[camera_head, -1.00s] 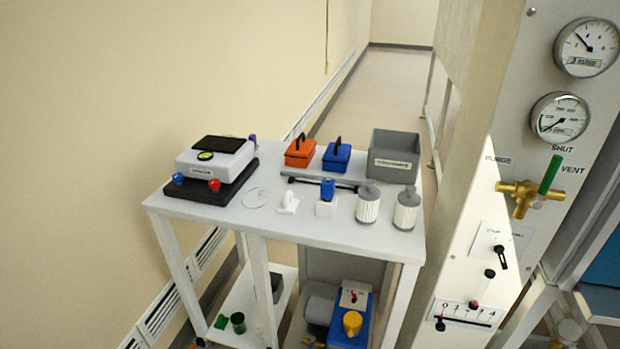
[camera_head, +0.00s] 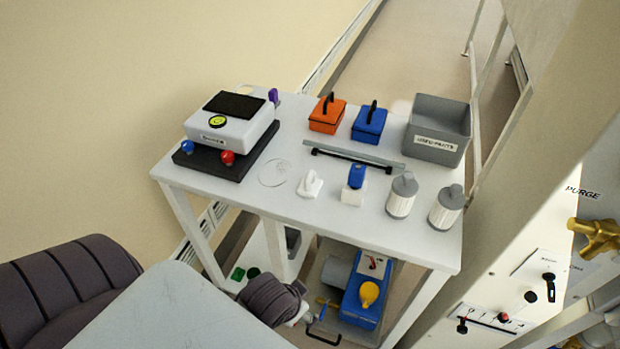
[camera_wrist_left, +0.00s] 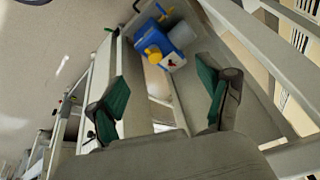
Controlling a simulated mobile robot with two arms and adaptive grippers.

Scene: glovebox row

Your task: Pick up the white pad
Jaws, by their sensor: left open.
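A small white piece with a raised grip (camera_head: 310,184), which looks like the white pad, lies on the table top (camera_head: 250,198) near its front edge, between a clear round disc and a white block with a blue top. My left gripper (camera_wrist_left: 162,92) is open and empty in the left wrist view, its green-lined fingers spread wide. The white pad cannot be made out in the wrist view. My right gripper is not in view.
A blue pump (camera_head: 361,300) stands on the lower shelf.

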